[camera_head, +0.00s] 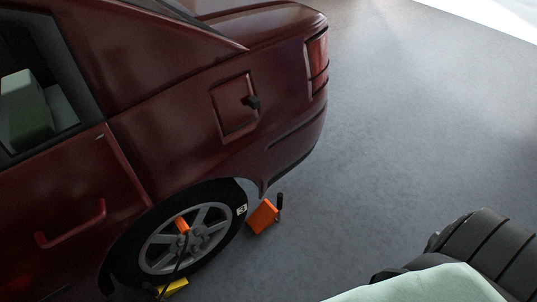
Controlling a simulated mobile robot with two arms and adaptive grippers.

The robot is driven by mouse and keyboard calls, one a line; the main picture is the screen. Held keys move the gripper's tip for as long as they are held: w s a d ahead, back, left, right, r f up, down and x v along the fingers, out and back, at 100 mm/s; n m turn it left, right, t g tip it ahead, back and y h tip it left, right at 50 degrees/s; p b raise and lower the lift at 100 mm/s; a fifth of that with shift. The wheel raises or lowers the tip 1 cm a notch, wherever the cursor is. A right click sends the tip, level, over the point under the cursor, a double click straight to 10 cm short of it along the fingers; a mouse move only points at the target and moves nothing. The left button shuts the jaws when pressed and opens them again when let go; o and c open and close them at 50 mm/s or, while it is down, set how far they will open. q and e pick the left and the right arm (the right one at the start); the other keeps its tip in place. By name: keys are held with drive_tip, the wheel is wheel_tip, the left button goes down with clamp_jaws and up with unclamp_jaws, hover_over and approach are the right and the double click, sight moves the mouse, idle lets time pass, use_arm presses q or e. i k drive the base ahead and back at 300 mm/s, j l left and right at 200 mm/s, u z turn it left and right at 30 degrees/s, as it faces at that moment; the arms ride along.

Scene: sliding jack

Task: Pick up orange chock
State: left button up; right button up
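The orange chock (262,216) stands on the grey floor just behind the rear wheel of a dark red car. A short black upright handle (279,204) shows at its right side. The chock is close to the tyre; I cannot tell whether they touch. Neither my left nor my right gripper is in view.
The car (180,110) fills the left side. Its rear wheel (185,240) has an orange-topped dark rod (182,226) in front of it and a yellow object (173,288) at its foot. The floor (400,130) right of the car is clear.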

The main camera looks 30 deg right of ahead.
sight(266, 214)
drive_tip(key=z, duration=0.95)
drive_tip(key=i+l+u, duration=0.1)
